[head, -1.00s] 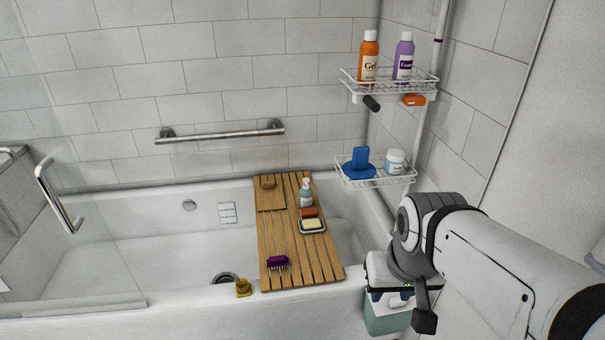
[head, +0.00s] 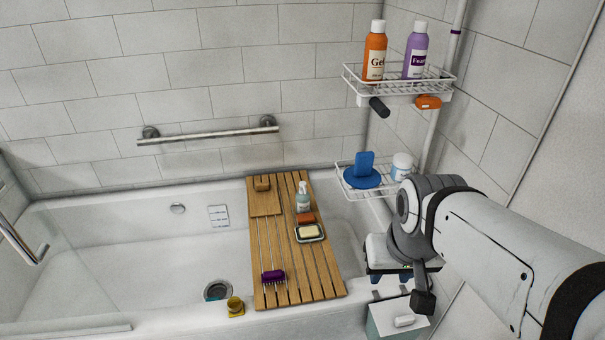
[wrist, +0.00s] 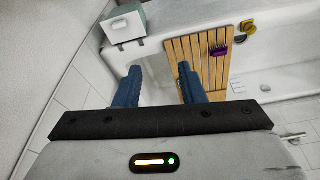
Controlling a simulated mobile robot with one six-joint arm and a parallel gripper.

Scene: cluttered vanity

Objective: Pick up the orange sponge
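A small orange-brown block (head: 305,218), which looks like the orange sponge, lies on the wooden bath board (head: 322,272), between a pump bottle (head: 303,198) and a soap dish (head: 310,233). Another small orange item (head: 428,102) is at the underside of the upper wire shelf; I cannot tell exactly what it is. My gripper (wrist: 158,80) shows two blue fingers spread apart with nothing between them in the wrist view. It is well away from the orange block, which I cannot make out in that view.
A purple-headed brush (head: 273,277) lies on the board, and a yellow item (head: 235,306) sits on the tub rim. The lower shelf holds a blue item (head: 363,172) and a white jar (head: 402,166). A pale box (head: 396,320) stands below my arm. A glass screen is at left.

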